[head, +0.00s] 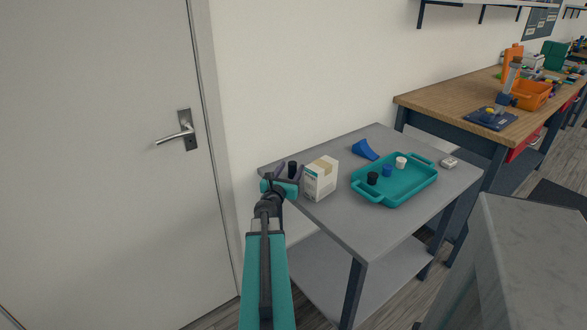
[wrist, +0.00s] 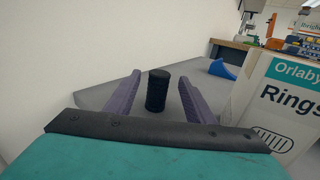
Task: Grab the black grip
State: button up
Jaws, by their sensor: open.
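The black grip (head: 292,168) is a short ribbed cylinder standing upright at the near left end of the grey table. In the wrist view the black grip (wrist: 158,91) stands between the two purple-grey fingers of my gripper (wrist: 160,78), with a gap on each side. My gripper (head: 289,173) is open and low over the table corner. The base of the grip is partly hidden by my gripper in the head view.
A white box (head: 320,180) stands close to the right of my gripper. A teal tray (head: 413,190) holds a black, a blue and a white cylinder. A blue wedge-like object (head: 364,149) lies behind. The wall is close at the back left.

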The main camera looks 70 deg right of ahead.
jog(key=shift+d, duration=0.55)
jog(key=shift+d, duration=0.15)
jog(key=shift+w+d+f+p, duration=0.1)
jog(key=shift+d+p, duration=0.25)
jog(key=shift+d, duration=0.9)
jog(key=shift+d+f+p, duration=0.1)
jog(key=shift+d+p, duration=0.2)
jog(key=shift+d, duration=0.9)
jog(key=c, duration=1.1)
jog(key=shift+r, duration=0.15)
jog(key=shift+c, duration=0.2)
